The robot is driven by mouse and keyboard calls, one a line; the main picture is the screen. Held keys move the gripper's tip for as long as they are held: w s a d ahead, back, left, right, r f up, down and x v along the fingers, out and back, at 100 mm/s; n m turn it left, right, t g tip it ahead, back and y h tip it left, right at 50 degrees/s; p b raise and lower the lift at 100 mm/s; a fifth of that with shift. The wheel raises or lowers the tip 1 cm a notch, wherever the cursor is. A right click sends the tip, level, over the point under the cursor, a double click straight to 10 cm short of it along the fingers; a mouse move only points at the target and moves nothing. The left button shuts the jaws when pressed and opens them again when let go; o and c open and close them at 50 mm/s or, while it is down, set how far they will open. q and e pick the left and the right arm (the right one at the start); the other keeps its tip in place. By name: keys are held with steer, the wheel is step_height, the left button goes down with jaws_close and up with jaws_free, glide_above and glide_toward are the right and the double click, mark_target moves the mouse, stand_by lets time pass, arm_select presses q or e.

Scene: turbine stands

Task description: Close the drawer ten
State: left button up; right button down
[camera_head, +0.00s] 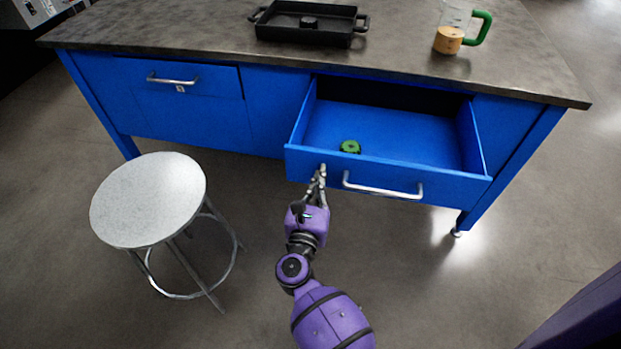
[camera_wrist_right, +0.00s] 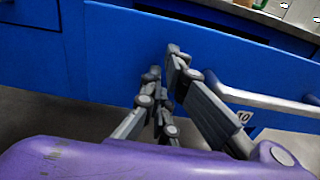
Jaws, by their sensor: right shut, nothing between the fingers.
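The blue drawer (camera_head: 385,183) on the right side of the workbench is pulled open, with a silver bar handle (camera_head: 383,190) on its front. My right gripper (camera_head: 319,172) is shut and empty, at the drawer front just left of the handle. In the right wrist view its fingertips (camera_wrist_right: 163,72) are close to the blue front panel; I cannot tell if they touch. My left gripper is not in view.
A second drawer (camera_head: 190,95) at the left of the bench is closed. A round grey stool (camera_head: 148,199) stands in front of it. On the benchtop (camera_head: 210,37) are a black tray (camera_head: 305,24) and a clear jug with a green handle (camera_head: 462,28).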

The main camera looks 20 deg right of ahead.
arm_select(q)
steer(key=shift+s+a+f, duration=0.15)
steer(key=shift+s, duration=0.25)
arm_select(e)
steer(key=shift+w+d, duration=0.1)
steer(key=shift+d, duration=0.1)
steer(key=b+x, duration=0.6)
steer(key=x, duration=1.3)
steer(key=shift+d+f, duration=0.1)
steer(key=shift+d, duration=0.05)
steer(key=b, duration=0.6)
glide_above(338, 114)
steer(key=s, duration=0.1)
steer(key=shift+s+a, duration=0.2)
steer(key=shift+a, duration=0.2)
steer(key=shift+w+d, duration=0.3)
steer(key=shift+w, duration=0.2)
steer(key=shift+w+d, duration=0.1)
steer(key=shift+r, duration=0.35)
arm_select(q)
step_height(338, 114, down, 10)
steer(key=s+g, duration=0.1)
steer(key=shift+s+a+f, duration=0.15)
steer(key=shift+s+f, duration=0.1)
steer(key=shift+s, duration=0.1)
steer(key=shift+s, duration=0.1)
